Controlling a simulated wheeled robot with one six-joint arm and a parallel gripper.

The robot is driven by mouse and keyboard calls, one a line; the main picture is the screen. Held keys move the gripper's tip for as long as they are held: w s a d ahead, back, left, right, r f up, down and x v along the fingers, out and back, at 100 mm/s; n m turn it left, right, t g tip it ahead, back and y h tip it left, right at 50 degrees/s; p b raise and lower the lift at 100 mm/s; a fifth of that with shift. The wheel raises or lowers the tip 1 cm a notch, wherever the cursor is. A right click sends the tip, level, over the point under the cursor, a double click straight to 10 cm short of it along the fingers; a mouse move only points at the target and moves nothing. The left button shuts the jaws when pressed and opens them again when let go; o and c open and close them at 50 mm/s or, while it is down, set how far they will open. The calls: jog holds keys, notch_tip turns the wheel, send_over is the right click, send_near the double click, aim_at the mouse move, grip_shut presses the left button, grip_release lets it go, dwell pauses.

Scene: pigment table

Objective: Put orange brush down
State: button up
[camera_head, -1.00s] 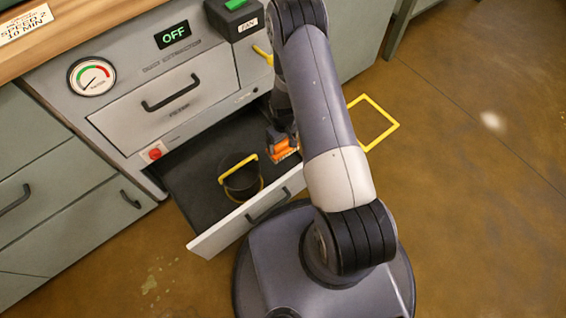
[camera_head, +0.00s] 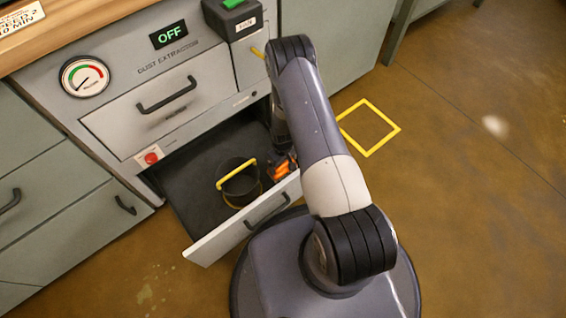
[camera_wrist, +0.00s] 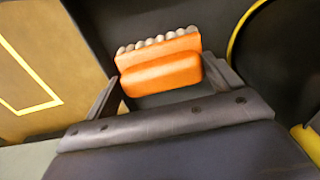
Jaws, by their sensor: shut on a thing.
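The orange brush (camera_wrist: 160,75) is between the two fingers of my gripper (camera_wrist: 168,84) in the wrist view, with its pale bristle tufts on the far side. My gripper is shut on it. In the head view the orange brush (camera_head: 283,168) shows low within the open drawer (camera_head: 195,165), near its front right, beside the black bucket. My arm hides part of it and most of my gripper. Whether the brush touches the drawer floor, I cannot tell.
A black bucket (camera_head: 239,187) with a yellow handle stands in the drawer, left of the brush. The drawer's front panel (camera_head: 225,230) is close by. A yellow square outline (camera_head: 382,148) marks the clear floor at right. The dust extractor display (camera_head: 169,35) reads OFF.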

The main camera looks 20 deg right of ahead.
aim_at(283, 164)
jog(key=shift+f, duration=0.1)
jog(key=o, duration=0.9)
notch_tip(283, 164, up, 12)
jog(key=p, duration=0.3)
